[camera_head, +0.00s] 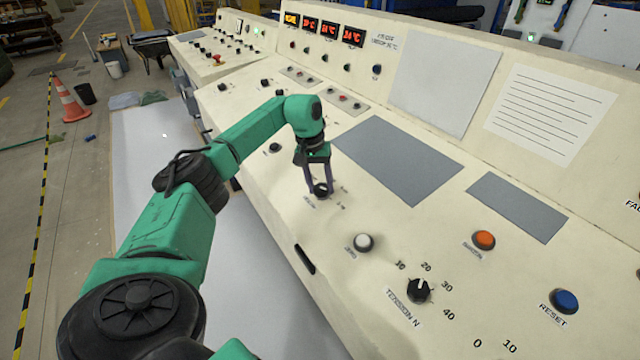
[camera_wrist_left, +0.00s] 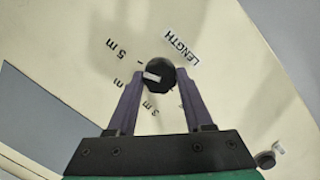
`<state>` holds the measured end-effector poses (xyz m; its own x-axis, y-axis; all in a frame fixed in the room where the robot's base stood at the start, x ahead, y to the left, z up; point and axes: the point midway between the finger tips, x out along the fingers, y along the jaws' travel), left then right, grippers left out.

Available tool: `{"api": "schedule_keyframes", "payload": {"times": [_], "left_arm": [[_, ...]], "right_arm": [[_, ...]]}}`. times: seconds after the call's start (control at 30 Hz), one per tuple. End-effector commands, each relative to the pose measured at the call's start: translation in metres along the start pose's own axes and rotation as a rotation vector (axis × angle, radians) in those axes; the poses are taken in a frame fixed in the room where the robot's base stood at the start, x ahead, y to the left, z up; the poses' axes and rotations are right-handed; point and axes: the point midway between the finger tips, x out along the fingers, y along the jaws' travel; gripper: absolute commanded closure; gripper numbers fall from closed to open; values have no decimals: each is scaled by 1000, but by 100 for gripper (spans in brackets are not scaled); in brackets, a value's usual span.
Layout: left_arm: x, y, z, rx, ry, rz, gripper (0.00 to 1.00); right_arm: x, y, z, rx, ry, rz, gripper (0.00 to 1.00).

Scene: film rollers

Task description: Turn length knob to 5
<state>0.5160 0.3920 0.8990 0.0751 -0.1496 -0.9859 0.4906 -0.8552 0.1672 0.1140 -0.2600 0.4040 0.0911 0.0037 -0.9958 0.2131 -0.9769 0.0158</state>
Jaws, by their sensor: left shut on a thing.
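The length knob (camera_wrist_left: 158,74) is a round black knob with a white pointer mark, between my left gripper's fingers in the left wrist view. The word LENGTH is printed beside it, with "5 m" and "3 m" marks around it. The white pointer points between these two marks, toward a label partly hidden by a finger. In the head view the knob (camera_head: 321,190) sits on the cream console (camera_head: 270,215). My left gripper (camera_head: 320,192) reaches down over it and is shut on it. My right gripper is not in view.
Nearby on the panel are a white button (camera_head: 363,242), the tension knob (camera_head: 418,290), an orange button (camera_head: 484,239) and a blue reset button (camera_head: 565,301). Grey flat plates (camera_head: 397,160) lie behind the length knob. Space above the panel is clear.

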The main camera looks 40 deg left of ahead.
Motion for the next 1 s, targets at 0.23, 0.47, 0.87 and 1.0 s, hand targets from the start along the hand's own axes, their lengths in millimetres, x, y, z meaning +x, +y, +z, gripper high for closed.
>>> {"api": "schedule_keyframes", "payload": {"times": [0.23, 0.47, 0.87, 1.0], "left_arm": [[-3, 1, -2, 98, 9, -12, 100], [-3, 2, -2, 129, 10, -16, 100], [-3, 2, -2, 131, 10, -17, 26], [-2, 1, -1, 130, 7, -19, 19]], "right_arm": [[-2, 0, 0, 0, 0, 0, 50], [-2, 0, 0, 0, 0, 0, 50], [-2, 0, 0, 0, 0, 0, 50], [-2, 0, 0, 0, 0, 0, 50]]}}
